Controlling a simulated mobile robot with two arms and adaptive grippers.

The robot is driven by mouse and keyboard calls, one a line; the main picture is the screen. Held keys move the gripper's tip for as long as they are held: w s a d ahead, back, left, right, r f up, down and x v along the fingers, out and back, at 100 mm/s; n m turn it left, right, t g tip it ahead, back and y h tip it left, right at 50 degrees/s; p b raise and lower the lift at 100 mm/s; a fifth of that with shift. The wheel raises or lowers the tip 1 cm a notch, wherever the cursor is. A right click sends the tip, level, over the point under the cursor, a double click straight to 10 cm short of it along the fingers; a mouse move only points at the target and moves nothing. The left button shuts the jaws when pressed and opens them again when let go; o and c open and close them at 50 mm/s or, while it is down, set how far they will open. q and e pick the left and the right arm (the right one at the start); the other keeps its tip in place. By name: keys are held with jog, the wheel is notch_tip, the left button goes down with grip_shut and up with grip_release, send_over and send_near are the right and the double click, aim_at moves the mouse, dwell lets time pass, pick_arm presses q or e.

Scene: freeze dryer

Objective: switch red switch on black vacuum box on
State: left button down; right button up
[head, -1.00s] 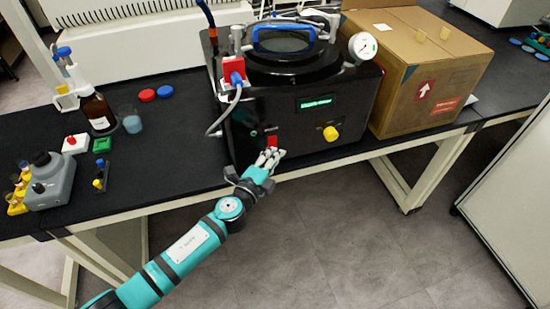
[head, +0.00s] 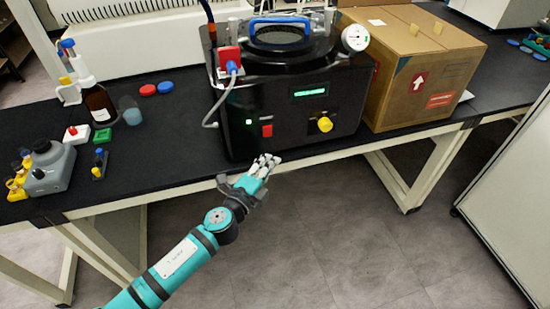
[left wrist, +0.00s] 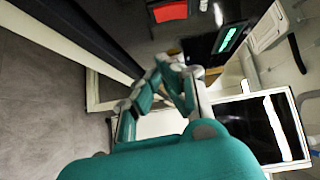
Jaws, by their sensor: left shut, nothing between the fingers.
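The black vacuum box (head: 345,110) stands on the black bench. The red switch (head: 267,131) is on its front face, left of a yellow knob (head: 325,124). A green light (head: 248,122) glows to the left of the switch, and the display (head: 311,89) is lit green. My right gripper is not in view.
A cardboard box (head: 420,70) stands right of the vacuum box. Left on the bench are a brown bottle (head: 98,107), a grey container (head: 50,169) and small caps. A grey hose runs along the vacuum box's left side. The floor in front is clear.

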pick_arm(q)
jog(key=b+v, duration=0.1)
jog(key=v, duration=0.5)
jog(key=shift+s+a+f, duration=0.3)
jog(key=shift+a+f, duration=0.1)
jog(key=shift+f, duration=0.15)
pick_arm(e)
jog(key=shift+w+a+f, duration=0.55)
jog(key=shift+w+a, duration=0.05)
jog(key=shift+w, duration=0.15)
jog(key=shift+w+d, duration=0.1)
